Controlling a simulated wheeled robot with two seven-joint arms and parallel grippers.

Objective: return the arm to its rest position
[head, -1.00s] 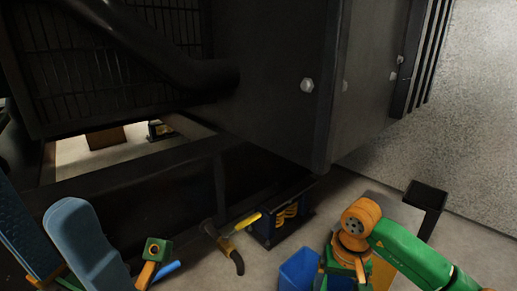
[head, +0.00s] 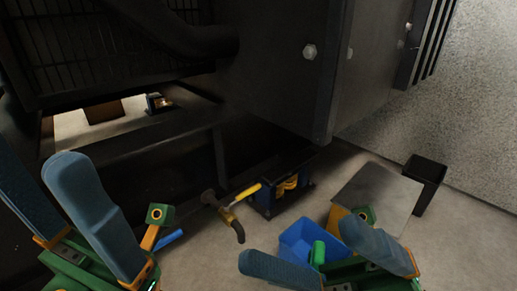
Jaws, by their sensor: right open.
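My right gripper (head: 293,240) is low in the right half of the head view. Its two blue fingers are spread apart with nothing between them that I can see gripped. The fingers overlap the view of a blue bin (head: 296,236) behind them. My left gripper (head: 32,152) is at the left edge, its blue fingers pointing up and apart, in front of the dark genset frame. Its left finger is partly cut off by the picture edge. Most of both arms is out of view.
The dark genset housing (head: 270,60) fills the top and middle. Below it are a yellow-handled valve (head: 245,193) and a dark blue box (head: 285,185) with yellow detail. A grey flat-topped stand (head: 385,192) and black bin (head: 428,172) are at right.

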